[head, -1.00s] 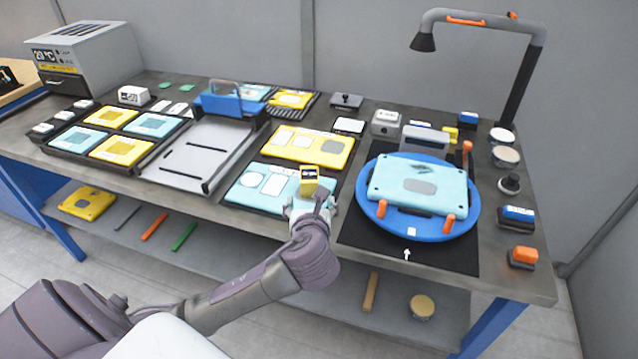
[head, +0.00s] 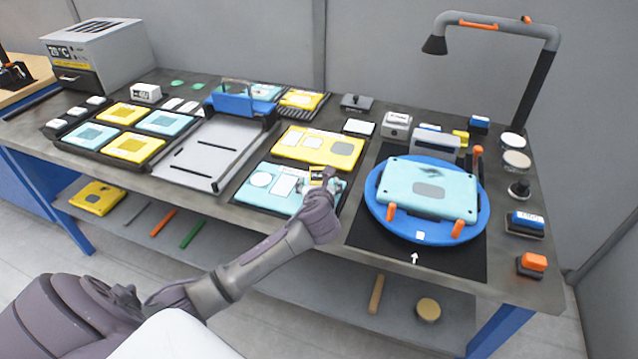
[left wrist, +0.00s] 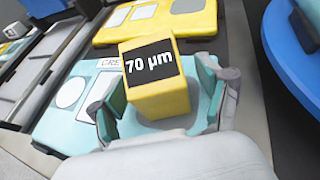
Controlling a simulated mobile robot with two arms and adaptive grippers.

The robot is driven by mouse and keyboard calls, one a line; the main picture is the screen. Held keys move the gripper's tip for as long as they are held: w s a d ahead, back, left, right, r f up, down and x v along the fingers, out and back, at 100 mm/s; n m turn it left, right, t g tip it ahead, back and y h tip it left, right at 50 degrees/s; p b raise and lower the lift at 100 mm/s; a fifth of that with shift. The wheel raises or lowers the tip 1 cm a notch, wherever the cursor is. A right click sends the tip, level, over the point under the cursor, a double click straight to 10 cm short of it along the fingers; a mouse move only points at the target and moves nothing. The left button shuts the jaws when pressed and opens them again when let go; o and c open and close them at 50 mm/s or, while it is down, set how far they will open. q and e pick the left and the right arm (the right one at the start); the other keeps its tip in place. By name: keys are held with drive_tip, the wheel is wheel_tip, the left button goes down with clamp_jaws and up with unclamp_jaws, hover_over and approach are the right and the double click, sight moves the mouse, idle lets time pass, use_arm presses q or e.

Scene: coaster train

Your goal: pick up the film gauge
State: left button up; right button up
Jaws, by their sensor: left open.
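The film gauge is a small yellow block with a dark label reading "70 µm"; in the head view it (head: 316,174) is at the right end of the near teal panel (head: 262,180). In the left wrist view the film gauge (left wrist: 158,95) stands large in the middle. My left gripper (head: 326,186) is open around it, with one finger on each side in the left wrist view (left wrist: 160,108). I cannot tell whether the fingers touch the block. Its lower part is largely hidden by the gripper in the head view. My right gripper is not in view.
A yellow panel (head: 345,152) lies just behind. To the right is a blue turntable (head: 482,215) bearing a teal panel (head: 431,188) with orange knobs. A grey tray (head: 200,160) lies left. A lamp arm (head: 530,95) rises at the back right.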

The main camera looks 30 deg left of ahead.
use_arm(q)
drive_tip(key=c, duration=1.4)
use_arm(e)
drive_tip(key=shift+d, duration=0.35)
